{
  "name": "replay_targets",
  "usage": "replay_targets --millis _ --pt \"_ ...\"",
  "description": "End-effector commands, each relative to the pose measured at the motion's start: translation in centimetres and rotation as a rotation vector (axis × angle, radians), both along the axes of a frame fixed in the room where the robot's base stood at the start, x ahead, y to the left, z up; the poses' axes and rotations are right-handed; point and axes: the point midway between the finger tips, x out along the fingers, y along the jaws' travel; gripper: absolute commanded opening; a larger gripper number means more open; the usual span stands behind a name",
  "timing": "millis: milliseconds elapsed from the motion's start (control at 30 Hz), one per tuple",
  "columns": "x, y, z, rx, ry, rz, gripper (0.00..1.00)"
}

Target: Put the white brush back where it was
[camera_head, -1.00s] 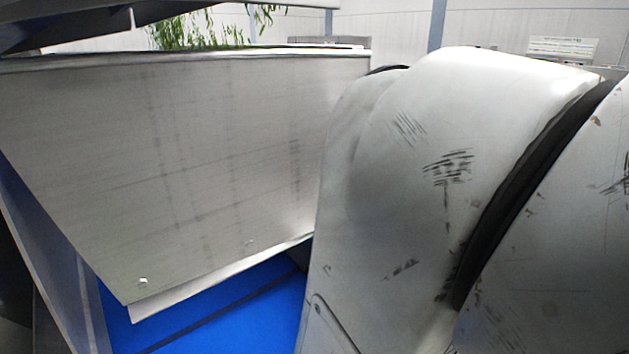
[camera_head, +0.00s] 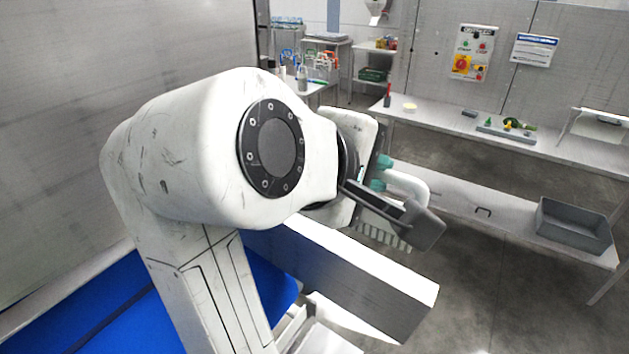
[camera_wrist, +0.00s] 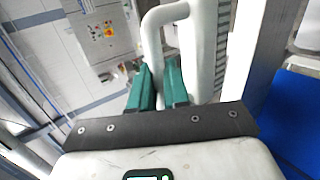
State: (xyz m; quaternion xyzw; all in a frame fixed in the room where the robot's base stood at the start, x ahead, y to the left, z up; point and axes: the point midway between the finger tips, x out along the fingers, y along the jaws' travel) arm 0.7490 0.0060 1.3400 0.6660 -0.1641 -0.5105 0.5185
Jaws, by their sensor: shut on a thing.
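The white brush (camera_head: 412,184) is held out in front of my arm in the head view, above a metal ledge. Its curved white handle is at my fingers, and a row of pale bristles (camera_head: 383,236) shows below, partly hidden by my wrist parts. In the wrist view, the white looped handle (camera_wrist: 204,45) rises at and behind my green fingertips. My gripper (camera_head: 381,174) is shut on the handle; its fingers also show in the wrist view (camera_wrist: 160,88). I cannot tell from these frames where the brush stood before.
A long metal bench (camera_head: 435,118) runs along the back wall, with a tray (camera_head: 507,133) of small items. A grey bin (camera_head: 575,226) stands on its lower shelf. A box-shaped metal ledge (camera_head: 370,283) lies below my gripper. Open floor lies right of it.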

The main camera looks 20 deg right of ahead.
Motion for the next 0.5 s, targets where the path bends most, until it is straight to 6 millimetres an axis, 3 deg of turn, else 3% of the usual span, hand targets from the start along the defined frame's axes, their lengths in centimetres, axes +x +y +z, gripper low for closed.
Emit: replay_targets --millis 33,333,500 --pt "0.3 0.1 -0.9 0.0 0.0 0.0 0.0" --pt "1.1 0.4 -1.5 -0.001 0.0 0.001 0.0" --pt "1.7 0.6 -3.1 0.0 -0.002 0.0 0.0"
